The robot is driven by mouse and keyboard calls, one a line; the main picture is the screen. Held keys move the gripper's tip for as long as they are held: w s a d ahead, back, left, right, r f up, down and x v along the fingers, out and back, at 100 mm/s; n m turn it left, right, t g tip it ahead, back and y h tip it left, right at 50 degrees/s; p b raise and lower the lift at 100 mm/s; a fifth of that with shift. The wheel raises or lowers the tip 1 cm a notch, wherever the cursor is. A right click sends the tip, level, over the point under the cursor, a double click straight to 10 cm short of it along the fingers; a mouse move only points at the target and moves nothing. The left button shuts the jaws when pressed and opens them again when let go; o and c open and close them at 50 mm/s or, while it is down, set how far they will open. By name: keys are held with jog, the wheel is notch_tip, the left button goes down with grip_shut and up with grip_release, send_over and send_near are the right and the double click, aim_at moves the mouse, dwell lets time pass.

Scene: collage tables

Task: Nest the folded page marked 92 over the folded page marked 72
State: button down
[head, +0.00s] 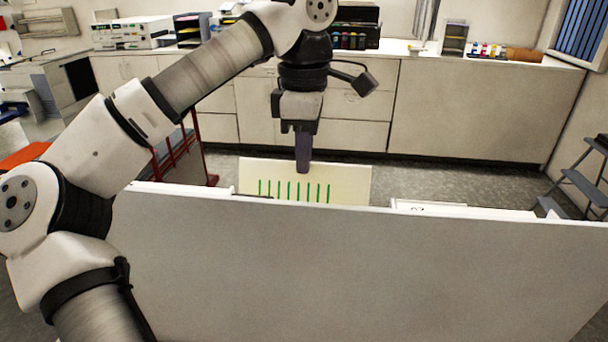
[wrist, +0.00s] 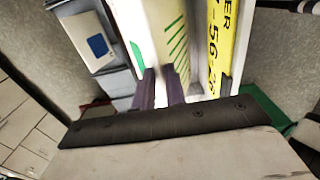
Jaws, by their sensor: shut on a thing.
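My gripper (head: 303,168) is shut on a cream folded page with green strokes (head: 345,185), at its top edge. In the wrist view this page (wrist: 166,22) runs between my two purple-grey fingers (wrist: 163,90). No number shows on it. A white piece with a partly cut-off dark mark (head: 418,207) shows at right behind the pale panel; I cannot read the mark for sure. The wrist view shows a white sheet with a green edge (wrist: 128,25) left of the held page and a yellow lettered piece (wrist: 221,40) right of it. I cannot tell which is 92 or 72.
A large pale panel (head: 370,270) stands in front and hides the lower part of the held page and what lies behind. Cabinets (head: 480,110) line the back wall. A step stool (head: 580,185) stands at right. Grey floor (head: 450,180) is open behind the panel.

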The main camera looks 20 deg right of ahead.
notch_tip(320, 180, up, 6)
jog(key=shift+f, duration=0.15)
notch_tip(320, 180, down, 6)
jog(key=b, duration=0.6)
jog(key=shift+r, duration=0.3)
